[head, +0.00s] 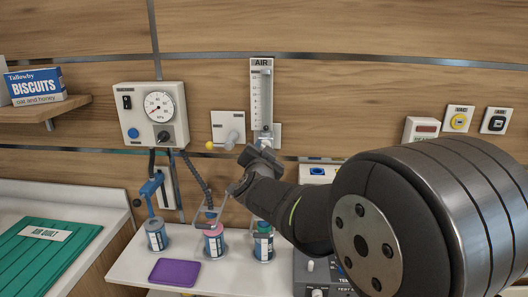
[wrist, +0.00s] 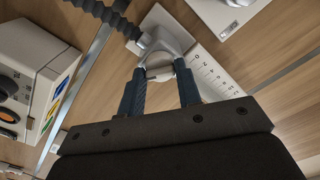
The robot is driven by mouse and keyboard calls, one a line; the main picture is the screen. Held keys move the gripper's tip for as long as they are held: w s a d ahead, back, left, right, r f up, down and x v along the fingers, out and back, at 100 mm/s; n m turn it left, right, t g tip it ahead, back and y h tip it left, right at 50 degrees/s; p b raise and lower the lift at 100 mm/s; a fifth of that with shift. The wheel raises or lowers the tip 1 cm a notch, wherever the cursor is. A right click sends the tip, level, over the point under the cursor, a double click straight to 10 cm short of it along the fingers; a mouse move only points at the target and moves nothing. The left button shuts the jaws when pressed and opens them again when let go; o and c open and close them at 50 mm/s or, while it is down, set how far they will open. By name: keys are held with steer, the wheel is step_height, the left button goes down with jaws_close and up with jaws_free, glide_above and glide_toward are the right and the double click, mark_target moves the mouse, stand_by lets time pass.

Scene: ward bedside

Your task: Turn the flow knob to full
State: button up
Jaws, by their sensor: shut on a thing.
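The flowmeter marked AIR (head: 262,92) is fixed upright on the wood wall in the head view, with a scale up its clear tube. Its scale (wrist: 208,72) shows slanted in the wrist view. My gripper (head: 257,160) is at the flowmeter's lower end and hides that part in the head view. In the wrist view its two dark fingers (wrist: 160,74) are on either side of a pale round knob (wrist: 159,70), shut on it. The far side of the knob and any pointer or mark on it cannot be made out.
A gauge panel (head: 150,115) is to the left, with a ribbed hose (head: 196,174) below it. A wall outlet (head: 229,127) is just left of the flowmeter.

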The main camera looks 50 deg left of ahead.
steer(key=shift+m, duration=1.2)
steer(key=o, duration=1)
steer(key=shift+c, duration=0.2)
steer(key=shift+s+d, duration=0.1)
steer(key=shift+s, duration=0.05)
steer(key=v, duration=1.7)
steer(key=shift+r, duration=0.1)
